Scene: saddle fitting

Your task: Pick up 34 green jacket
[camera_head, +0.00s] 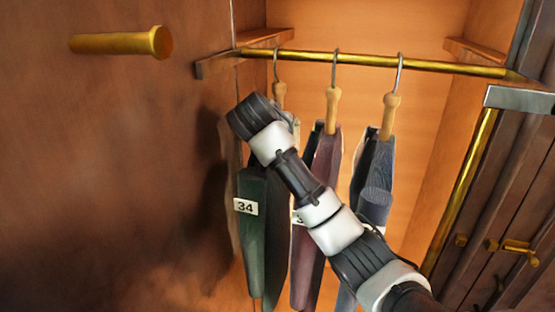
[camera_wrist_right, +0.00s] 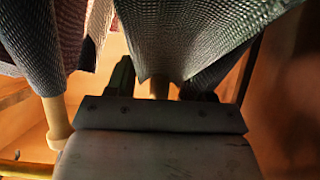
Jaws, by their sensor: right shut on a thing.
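The green jacket (camera_head: 250,245), with a white "34" tag, hangs at the left end of the rail on a wooden hanger (camera_head: 279,92). My right arm crosses in front of it and hides part of its upper half. In the right wrist view the jacket (camera_wrist_right: 190,35) fills the upper middle, upside down. My right gripper (camera_wrist_right: 160,86) is shut on the hanger's wooden neck, just by the jacket's collar. The hanger hook is still over the rail. My left gripper is not in view.
A brass rail (camera_head: 365,60) spans the wardrobe. A maroon jacket (camera_head: 322,170) and a blue-grey jacket (camera_head: 374,165) hang to the right of the green one. A brass peg (camera_head: 115,43) sticks out at the left. A door with brass handles (camera_head: 515,247) stands at the right.

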